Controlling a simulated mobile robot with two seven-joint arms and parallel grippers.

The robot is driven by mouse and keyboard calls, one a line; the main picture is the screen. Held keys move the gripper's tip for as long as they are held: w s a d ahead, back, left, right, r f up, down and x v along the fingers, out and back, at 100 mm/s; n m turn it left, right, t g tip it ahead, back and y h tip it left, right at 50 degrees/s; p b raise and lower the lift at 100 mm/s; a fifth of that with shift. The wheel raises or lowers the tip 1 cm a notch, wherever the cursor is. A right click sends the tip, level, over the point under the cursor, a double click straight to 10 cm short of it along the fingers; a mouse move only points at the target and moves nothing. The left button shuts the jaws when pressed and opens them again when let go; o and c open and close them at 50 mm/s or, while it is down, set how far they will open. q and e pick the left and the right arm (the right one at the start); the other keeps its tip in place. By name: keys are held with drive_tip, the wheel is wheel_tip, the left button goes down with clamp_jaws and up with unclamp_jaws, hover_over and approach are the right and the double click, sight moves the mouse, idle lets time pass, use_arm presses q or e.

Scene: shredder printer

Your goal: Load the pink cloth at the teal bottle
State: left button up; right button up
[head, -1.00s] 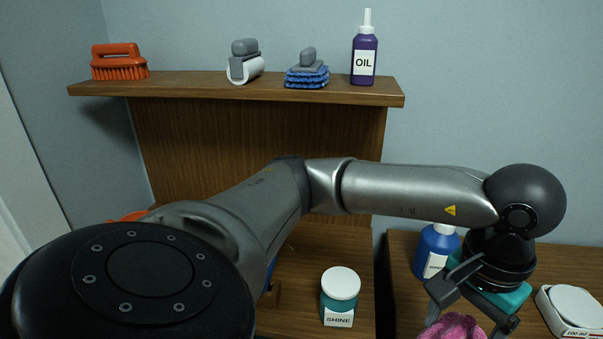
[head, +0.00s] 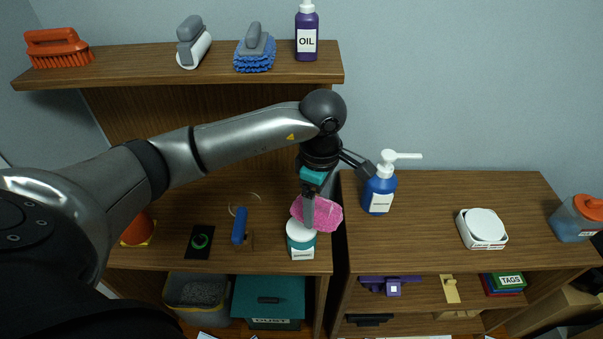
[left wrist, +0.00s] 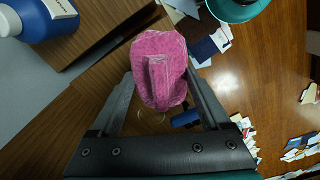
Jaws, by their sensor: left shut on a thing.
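My left gripper (head: 336,188) is shut on the pink cloth (head: 328,214) and holds it in the air. In the left wrist view the cloth (left wrist: 157,68) sits between the two fingers, with a raised ridge along its middle. In the head view the cloth appears just above and partly in front of a teal jar (head: 301,244) with a white lid; I cannot tell if they touch. A bottle with a bluish-teal body and orange cap (head: 573,222) stands at the far right. My right gripper is not in view.
A blue pump bottle (head: 379,190) stands right of the gripper. A white box (head: 482,229) lies on the right cabinet, whose top (head: 440,195) is otherwise mostly clear. An orange brush (head: 58,48) and a purple oil bottle (head: 306,32) stand on the upper shelf.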

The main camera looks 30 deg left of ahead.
sight(301, 227)
use_arm(q)
drive_tip(key=n, duration=0.1)
drive_tip(key=a+n+p, duration=0.2)
drive_tip(key=shift+s+r+n, duration=0.1)
drive_tip(key=shift+r+n, duration=0.15)
drive_tip(key=shift+n, duration=0.05)
drive_tip(key=shift+s+a+f+n+p, duration=0.1)
drive_tip(key=shift+a+f+n+p, duration=0.2)
drive_tip(key=shift+a+n+p, duration=0.6)
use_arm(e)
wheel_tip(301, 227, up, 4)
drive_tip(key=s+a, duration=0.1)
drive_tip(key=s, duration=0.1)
use_arm(q)
drive_tip(key=shift+d+f+b, duration=0.2)
drive_tip(key=shift+f+b, duration=2.35)
drive_tip(key=shift+f, duration=0.45)
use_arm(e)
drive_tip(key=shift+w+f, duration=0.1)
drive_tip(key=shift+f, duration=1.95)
use_arm(q)
drive_tip(key=shift+f+n+b, duration=0.3)
drive_tip(key=shift+f+b, duration=0.1)
drive_tip(key=shift+f, duration=0.1)
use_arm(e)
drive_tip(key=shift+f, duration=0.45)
use_arm(q)
drive_tip(key=shift+f, duration=0.1)
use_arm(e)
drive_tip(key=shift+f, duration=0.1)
